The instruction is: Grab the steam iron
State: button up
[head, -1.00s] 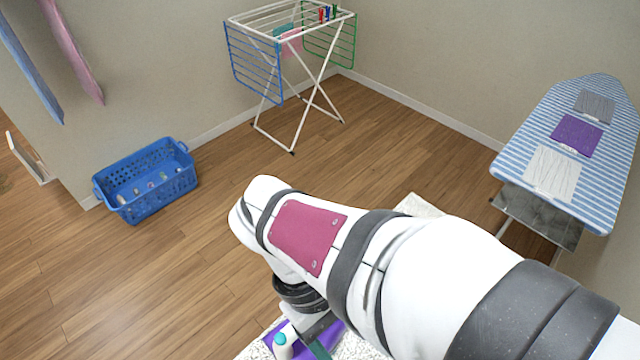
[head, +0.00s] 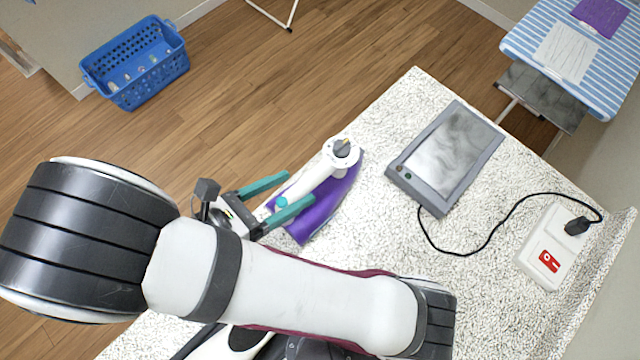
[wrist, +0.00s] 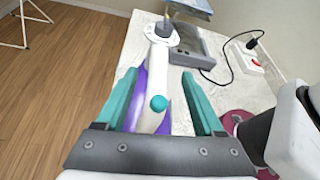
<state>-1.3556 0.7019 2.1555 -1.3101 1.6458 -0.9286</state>
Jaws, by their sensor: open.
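The steam iron is purple and white with a teal knob. In the head view the steam iron (head: 322,208) stands on the speckled counter near its left edge. My gripper (head: 300,188) is at the iron's lower left, its teal fingers open and pointing toward it. In the wrist view the iron (wrist: 158,90) lies between the two open fingers of my gripper (wrist: 158,85), with the white handle running away from me. I cannot tell whether either finger touches it. Part of the purple body is hidden behind the fingers.
A grey flat iron rest (head: 447,155) lies right of the iron. A black cord runs to a white socket box with a red switch (head: 549,261). A striped ironing board (head: 540,35) stands at the upper right. A blue basket (head: 136,62) is on the floor.

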aim_at(305, 181)
jog(key=x, duration=0.5)
jog(key=shift+w+d+f, duration=0.15)
jog(key=shift+w, duration=0.1)
grip_shut()
dwell(1.0)
